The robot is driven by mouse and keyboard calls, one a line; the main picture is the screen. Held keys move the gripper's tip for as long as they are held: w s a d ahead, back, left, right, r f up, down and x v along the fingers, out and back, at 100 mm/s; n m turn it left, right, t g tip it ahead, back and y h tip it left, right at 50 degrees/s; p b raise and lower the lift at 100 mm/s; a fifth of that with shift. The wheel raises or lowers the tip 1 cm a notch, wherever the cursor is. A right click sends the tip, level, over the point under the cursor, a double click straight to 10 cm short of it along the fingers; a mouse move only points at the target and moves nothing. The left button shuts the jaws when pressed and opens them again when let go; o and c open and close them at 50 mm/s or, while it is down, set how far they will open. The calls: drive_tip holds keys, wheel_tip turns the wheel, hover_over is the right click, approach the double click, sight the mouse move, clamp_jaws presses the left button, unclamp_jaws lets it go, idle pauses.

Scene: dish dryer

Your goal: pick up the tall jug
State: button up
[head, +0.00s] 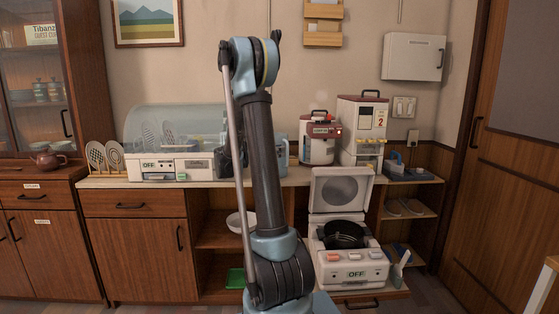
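A light blue upright thing (282,153) stands on the counter just right of my arm's upright link. It may be the tall jug, but my arm hides most of it and I cannot be sure. My arm rises in the middle of the head view and bends at the top. Dark parts at the left edge of the arm, near counter height, seem to be my gripper (230,152). The arm covers most of it, so its fingers and anything between them are hidden.
The dish dryer (165,170) with its clear dome stands left on the counter (205,182). A red-and-white pot (318,150) and a tall white dispenser (362,130) stand right. A rice cooker (350,262) is open on a lower pull-out shelf. Plates (105,156) stand far left.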

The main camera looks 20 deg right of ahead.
sight(288, 149)
drive_tip(key=shift+w+d+r, duration=0.1)
drive_tip(key=shift+w+d, duration=0.1)
drive_tip(key=shift+d, duration=1.15)
drive_tip(key=shift+w+d+r, duration=0.1)
drive_tip(key=shift+w+d, duration=0.1)
drive_tip(key=shift+d, duration=1.1)
clamp_jaws()
